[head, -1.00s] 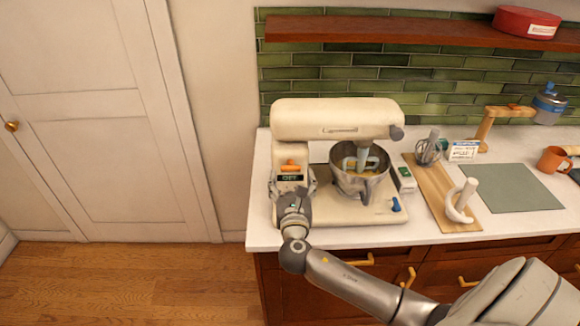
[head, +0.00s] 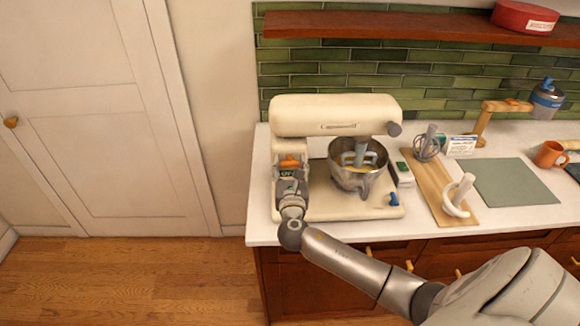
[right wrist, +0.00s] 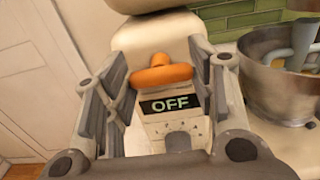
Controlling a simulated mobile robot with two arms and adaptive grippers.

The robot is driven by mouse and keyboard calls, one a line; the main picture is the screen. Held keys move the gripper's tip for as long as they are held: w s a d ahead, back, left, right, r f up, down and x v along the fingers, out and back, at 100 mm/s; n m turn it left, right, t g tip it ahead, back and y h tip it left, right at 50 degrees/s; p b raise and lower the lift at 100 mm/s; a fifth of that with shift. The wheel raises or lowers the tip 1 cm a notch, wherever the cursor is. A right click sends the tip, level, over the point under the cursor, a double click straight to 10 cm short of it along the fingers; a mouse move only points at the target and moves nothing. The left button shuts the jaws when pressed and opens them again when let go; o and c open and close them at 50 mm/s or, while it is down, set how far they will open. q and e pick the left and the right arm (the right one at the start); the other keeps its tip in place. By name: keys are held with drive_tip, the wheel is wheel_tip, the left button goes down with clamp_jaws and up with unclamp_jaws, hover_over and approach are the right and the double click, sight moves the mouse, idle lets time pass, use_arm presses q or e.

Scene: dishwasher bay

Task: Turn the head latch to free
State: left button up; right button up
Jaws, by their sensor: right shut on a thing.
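The cream stand mixer (head: 335,116) stands on the counter with its head down over a steel bowl (head: 357,178). An orange lever (head: 289,161), which looks like the head latch, sits on the mixer's column; in the right wrist view the orange latch (right wrist: 160,75) lies crosswise above a display reading OFF (right wrist: 170,103). My right gripper (head: 290,175) is at the column's front. In the right wrist view its fingers (right wrist: 175,69) are on either side of the latch, shut on it. My left gripper is out of view.
A blue knob (head: 393,200) is at the mixer base's right front. A wooden board (head: 436,184) holds a whisk (head: 427,146) and a white hook (head: 459,196). A grey-green mat (head: 514,183) lies further right. A shelf (head: 400,27) runs above.

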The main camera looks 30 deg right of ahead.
drive_tip(key=shift+c, duration=0.5)
drive_tip(key=shift+m, duration=0.3)
drive_tip(key=m+b, duration=0.2)
drive_tip(key=m, duration=0.1)
drive_tip(key=shift+f, duration=0.2)
drive_tip(key=m+b, duration=0.4)
drive_tip(key=m, duration=0.1)
drive_tip(key=shift+m, duration=0.4)
drive_tip(key=m+b, duration=0.2)
drive_tip(key=m, duration=0.2)
drive_tip(key=shift+d, duration=0.1)
drive_tip(key=m+b, duration=0.2)
drive_tip(key=m, duration=0.2)
drive_tip(key=shift+m, duration=0.5)
drive_tip(key=o, duration=1)
